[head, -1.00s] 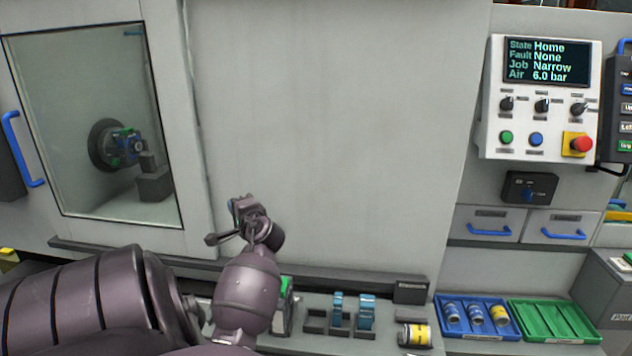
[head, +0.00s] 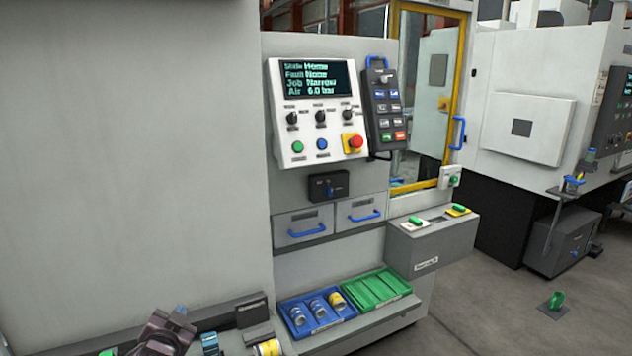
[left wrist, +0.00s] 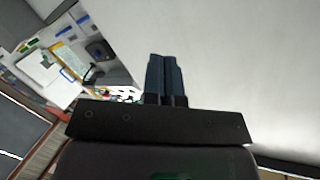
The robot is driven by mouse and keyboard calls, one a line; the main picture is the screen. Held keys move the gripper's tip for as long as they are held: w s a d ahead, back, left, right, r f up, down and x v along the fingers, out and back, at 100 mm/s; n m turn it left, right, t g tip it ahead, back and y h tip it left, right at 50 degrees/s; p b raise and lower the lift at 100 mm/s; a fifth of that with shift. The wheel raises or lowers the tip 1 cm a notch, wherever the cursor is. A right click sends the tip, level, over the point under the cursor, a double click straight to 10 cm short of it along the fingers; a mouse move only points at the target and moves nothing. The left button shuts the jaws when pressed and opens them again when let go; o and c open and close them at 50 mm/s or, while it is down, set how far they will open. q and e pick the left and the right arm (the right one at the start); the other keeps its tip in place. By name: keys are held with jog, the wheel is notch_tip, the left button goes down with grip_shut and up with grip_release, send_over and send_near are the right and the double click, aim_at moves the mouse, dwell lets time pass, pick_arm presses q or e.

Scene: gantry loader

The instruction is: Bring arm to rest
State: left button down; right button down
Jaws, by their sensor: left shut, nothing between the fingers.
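My left gripper (head: 180,314) shows at the bottom edge of the head view, low in front of the machine's pale front wall (head: 130,150). In the left wrist view its two dark fingers (left wrist: 165,78) lie side by side, shut with nothing between them. The fingers stand clear of the pale surface behind them. Most of my left arm is below the picture in the head view. My right gripper is in neither view.
A blue tray (head: 291,305) with several cylinders and a green tray (head: 403,287) stand on the ledge. A yellow-banded cylinder (head: 268,348) lies near the gripper. Above are the control panel (head: 275,105) and a hanging pendant (head: 385,140).

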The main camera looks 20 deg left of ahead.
pick_arm(q)
jog(key=s+d+f+h, duration=0.3)
jog(key=d+f, duration=0.2)
jog(key=d, duration=0.4)
jog(key=s+d+f+h, duration=0.3)
jog(key=d+f, duration=0.3)
jog(key=d, duration=0.3)
jog(key=s+d+f+g+h, duration=0.1)
jog(key=s+d+f+g, duration=0.1)
jog(key=s+d+f, duration=0.3)
jog(key=s, duration=0.4)
jog(key=shift+s+f+g+h, duration=0.15)
jog(key=shift+f+g+h, duration=0.15)
jog(key=shift+d, duration=0.1)
